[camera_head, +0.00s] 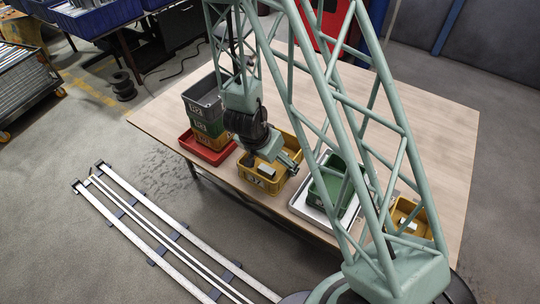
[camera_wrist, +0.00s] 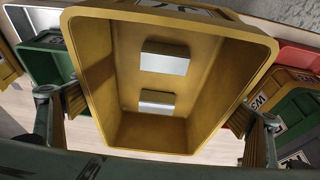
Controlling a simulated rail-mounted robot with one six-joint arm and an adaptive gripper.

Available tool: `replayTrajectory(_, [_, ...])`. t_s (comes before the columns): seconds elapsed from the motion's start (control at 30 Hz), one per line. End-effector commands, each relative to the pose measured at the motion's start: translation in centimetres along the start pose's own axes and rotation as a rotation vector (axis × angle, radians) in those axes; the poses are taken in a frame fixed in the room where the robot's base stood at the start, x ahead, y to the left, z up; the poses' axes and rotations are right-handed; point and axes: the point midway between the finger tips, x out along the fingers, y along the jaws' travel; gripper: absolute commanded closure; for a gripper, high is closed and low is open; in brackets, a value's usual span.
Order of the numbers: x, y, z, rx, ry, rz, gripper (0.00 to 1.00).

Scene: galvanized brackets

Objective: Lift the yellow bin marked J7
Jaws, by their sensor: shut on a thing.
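The yellow bin (camera_head: 258,187) stands at the front middle of the table in the head view, its front label small and hard to read. In the wrist view the yellow bin (camera_wrist: 205,92) fills the middle, and its upside-down label at the top edge looks like J7. Two pale metal faces show inside it. My gripper (camera_head: 277,152) is over the bin. In the wrist view its fingers lie on either side of the bin, shut on its walls. I cannot tell whether the bin's base touches the table.
Left of the bin, a stack of bins (camera_head: 205,115) stands in a red tray (camera_head: 212,155). Right of it, a green bin (camera_head: 325,182) stands in a white tray (camera_head: 304,210). Another yellow bin (camera_head: 399,205) is farther right. The back of the wooden table (camera_head: 170,95) is clear.

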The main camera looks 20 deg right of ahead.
Motion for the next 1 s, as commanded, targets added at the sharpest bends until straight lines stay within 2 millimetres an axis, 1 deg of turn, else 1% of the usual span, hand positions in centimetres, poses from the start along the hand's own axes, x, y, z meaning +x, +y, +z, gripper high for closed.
replayTrajectory(0.1, [-0.4,0.8,0.7,-0.002,0.001,0.000,0.23])
replayTrajectory(0.37, [-1.1,2.3,1.9,-0.001,0.001,-0.001,0.23])
replayTrajectory(0.57, [-1.5,2.8,2.0,-0.002,0.003,0.004,0.23])
replayTrajectory(1.0, [-2.1,3.9,2.8,-0.003,0.004,0.003,0.23])
